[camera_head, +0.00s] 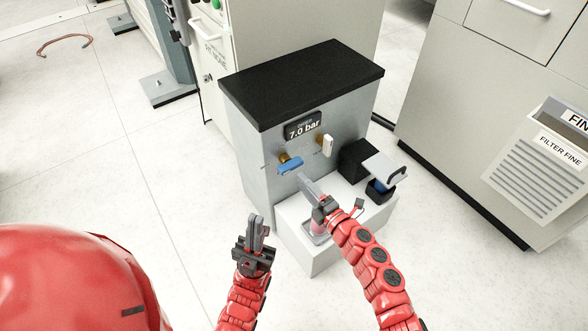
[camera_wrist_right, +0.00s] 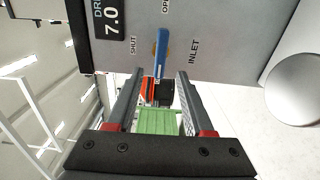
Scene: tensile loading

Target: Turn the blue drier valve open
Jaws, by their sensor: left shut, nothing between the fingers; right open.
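The blue valve handle (camera_head: 290,168) sits on a brass stem on the front of the grey drier cabinet (camera_head: 258,150), below the 7.0 bar display (camera_head: 303,127). It lies roughly level across the front. In the right wrist view the blue handle (camera_wrist_right: 162,50) appears upright, beside the SHUT, OPEN and INLET labels, just beyond the fingertips and between their lines. My right gripper (camera_head: 304,180) is open and empty, just below and in front of the handle; contact cannot be told. My left gripper (camera_head: 258,222) is shut and empty, lower left of the cabinet.
A second valve with a white handle (camera_head: 328,146) is to the right of the blue one. A white plinth (camera_head: 310,255) and a black block (camera_head: 357,160) stand before the cabinet. A large grey cabinet (camera_head: 450,115) is at the right. The floor at left is mostly clear.

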